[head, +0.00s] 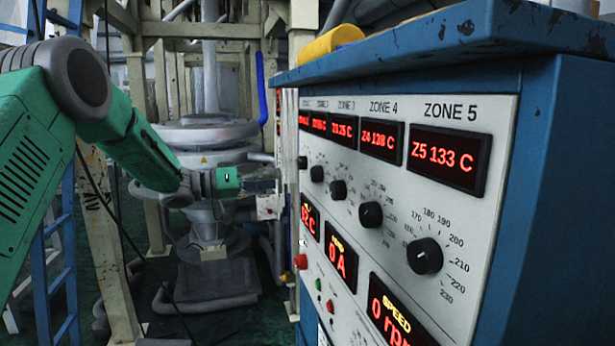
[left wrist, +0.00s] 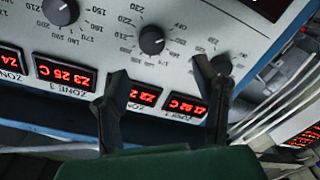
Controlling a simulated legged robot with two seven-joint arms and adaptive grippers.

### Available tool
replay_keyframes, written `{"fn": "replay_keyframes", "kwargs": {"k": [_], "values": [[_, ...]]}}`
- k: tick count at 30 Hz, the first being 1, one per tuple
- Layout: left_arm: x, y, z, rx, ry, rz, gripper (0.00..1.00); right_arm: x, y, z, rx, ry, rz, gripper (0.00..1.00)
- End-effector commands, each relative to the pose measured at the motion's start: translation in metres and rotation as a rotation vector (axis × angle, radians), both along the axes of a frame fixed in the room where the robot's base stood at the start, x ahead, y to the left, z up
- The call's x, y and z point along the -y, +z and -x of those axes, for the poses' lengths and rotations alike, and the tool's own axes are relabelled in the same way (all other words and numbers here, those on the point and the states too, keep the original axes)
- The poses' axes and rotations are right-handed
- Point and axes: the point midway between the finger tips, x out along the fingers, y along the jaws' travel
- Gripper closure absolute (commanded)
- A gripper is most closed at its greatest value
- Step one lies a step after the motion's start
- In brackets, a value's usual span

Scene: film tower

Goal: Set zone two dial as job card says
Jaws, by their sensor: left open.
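The zone two dial (left wrist: 152,40) is a black round knob on the grey panel, seen upside down in the left wrist view between my open fingertips and a little above them. Its pointer setting is too small to read. The zone two display (left wrist: 145,93) glows red and is partly covered by a finger. In the head view the zone two dial (head: 317,173) is small and far along the panel. My left gripper (left wrist: 162,70) is open and empty, and shows in the head view (head: 265,177) at the panel's far end. No legible job card shows.
The zone one dial (left wrist: 222,63) is close by the right finger; the zone three dial (left wrist: 60,10) is further left. The blue cabinet (head: 560,150) holds several dials and displays. A yellow object (head: 330,43) lies on its top. Machinery and frames stand behind.

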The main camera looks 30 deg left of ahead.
Motion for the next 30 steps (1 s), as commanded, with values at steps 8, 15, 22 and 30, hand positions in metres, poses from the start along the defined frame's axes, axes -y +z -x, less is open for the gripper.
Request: {"fn": "replay_keyframes", "kwargs": {"k": [8,15,22,30], "values": [[0.044,0.004,-0.046,0.0,-0.003,-0.007,0.46,0.0,0.006,0.0,0.0,0.0,0.0,0.6],[0.054,0.002,-0.066,0.0,0.0,-0.002,0.46,0.0,0.008,0.0,0.0,-0.001,0.001,0.6],[0.053,0.001,-0.069,0.001,0.001,0.001,0.46,0.0,0.009,0.0,0.0,-0.001,0.0,0.6],[0.056,0.002,-0.069,0.0,0.002,-0.003,0.95,0.0,0.009,0.0,0.0,0.0,0.0,0.6]]}}
